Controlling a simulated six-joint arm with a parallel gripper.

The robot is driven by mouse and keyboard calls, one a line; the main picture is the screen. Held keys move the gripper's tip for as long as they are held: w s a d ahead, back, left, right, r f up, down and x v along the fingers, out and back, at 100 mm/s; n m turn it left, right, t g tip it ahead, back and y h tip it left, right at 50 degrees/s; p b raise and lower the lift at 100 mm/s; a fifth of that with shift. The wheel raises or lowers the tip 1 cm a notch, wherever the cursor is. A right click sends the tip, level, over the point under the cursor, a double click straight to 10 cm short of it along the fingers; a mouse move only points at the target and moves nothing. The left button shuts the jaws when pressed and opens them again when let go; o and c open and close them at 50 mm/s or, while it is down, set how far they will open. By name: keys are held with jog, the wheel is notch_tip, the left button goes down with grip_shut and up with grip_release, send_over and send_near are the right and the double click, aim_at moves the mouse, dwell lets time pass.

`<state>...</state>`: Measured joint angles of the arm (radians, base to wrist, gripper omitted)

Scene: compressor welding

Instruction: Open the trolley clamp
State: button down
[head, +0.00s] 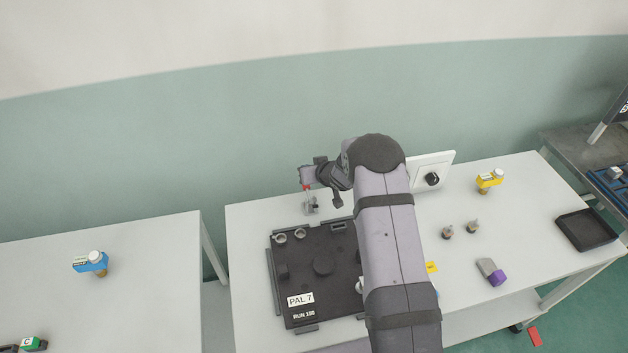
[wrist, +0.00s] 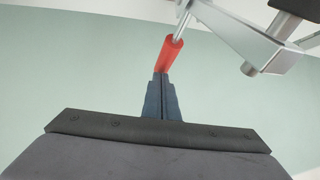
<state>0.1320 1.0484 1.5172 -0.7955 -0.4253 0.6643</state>
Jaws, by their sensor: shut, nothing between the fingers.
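The trolley clamp (head: 311,207) is a small metal toggle clamp with a red handle, at the back edge of the pallet with the label PAL 7. In the head view its handle rises under my gripper (head: 305,178). In the wrist view the red handle (wrist: 171,53) lies just beyond my gripper's fingertips (wrist: 160,78), and its metal arm (wrist: 240,35) is at upper right. The fingers are together with nothing between them. I cannot tell whether the tips touch the handle. The clamp's base is hidden in the wrist view.
The black pallet (head: 318,288) lies on a white table (head: 245,225), partly hidden by my arm. A white panel with a black knob (head: 432,179) stands behind my arm. Yellow (head: 489,181) and grey-purple parts (head: 491,271) and a black tray (head: 586,230) are at right.

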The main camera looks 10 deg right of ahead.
jog(key=shift+r, duration=0.1)
dwell(0.6)
notch_tip(320, 180, up, 13)
jog(key=s+d+p, duration=0.2)
jog(key=p, duration=0.1)
jog(key=shift+s+d+r+p, duration=0.15)
jog(key=shift+s+d+p, duration=0.15)
jog(key=shift+d, duration=0.05)
dwell(0.7)
